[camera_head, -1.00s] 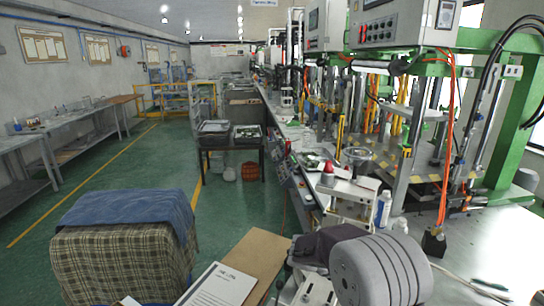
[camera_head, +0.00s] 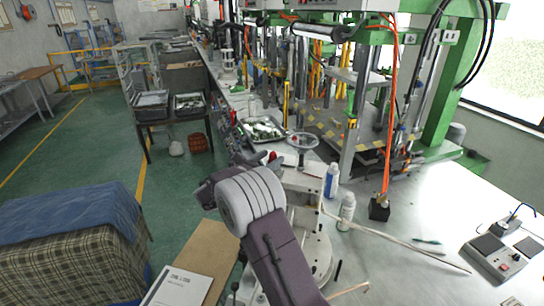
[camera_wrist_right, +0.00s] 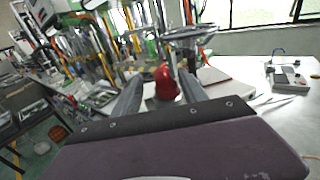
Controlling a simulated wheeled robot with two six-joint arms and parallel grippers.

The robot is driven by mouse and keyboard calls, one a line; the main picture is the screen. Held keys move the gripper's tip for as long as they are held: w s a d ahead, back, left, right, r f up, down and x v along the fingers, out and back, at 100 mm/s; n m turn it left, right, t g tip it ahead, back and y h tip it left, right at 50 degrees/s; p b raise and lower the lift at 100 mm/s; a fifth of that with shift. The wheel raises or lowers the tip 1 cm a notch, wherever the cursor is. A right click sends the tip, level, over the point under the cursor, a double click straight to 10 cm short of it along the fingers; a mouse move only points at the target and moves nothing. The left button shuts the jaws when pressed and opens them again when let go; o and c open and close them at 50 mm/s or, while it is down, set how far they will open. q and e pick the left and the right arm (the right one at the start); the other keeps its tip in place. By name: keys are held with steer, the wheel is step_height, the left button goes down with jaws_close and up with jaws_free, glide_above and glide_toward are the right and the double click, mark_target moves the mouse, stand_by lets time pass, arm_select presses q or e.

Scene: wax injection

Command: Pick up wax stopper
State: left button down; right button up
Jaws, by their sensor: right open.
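A small red rounded piece, which I take to be the wax stopper (camera_wrist_right: 165,83), shows in the right wrist view, beyond and between my right fingers. In the head view only a little of the red stopper (camera_head: 272,157) shows beside the gripper, by the white machine part. My right gripper (camera_wrist_right: 160,92) is open, with one dark finger on each side of the red piece in the wrist picture. I cannot tell whether either finger touches it. In the head view my right gripper (camera_head: 250,152) is partly hidden behind its own wrist. My left gripper is not in view.
A round metal handwheel (camera_head: 302,140) stands just behind the stopper. A metal tray (camera_head: 262,130) lies farther back.

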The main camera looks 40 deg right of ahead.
mark_target(275, 153)
steer(key=d+p, duration=0.1)
steer(key=d, duration=0.1)
steer(key=d+p, duration=0.1)
steer(key=d, duration=0.1)
steer(key=shift+w+r, duration=0.15)
steer(key=shift+r, duration=0.25)
steer(key=shift+w+d+f, duration=0.15)
steer(key=shift+d+f, duration=0.05)
steer(key=shift+w, duration=0.1)
steer(key=c, duration=0.5)
steer(key=shift+a, duration=0.1)
steer(key=c, duration=0.5)
jaws_close()
steer(key=shift+r+b, duration=0.35)
steer(key=b+v, duration=0.6)
steer(key=v, duration=1.2)
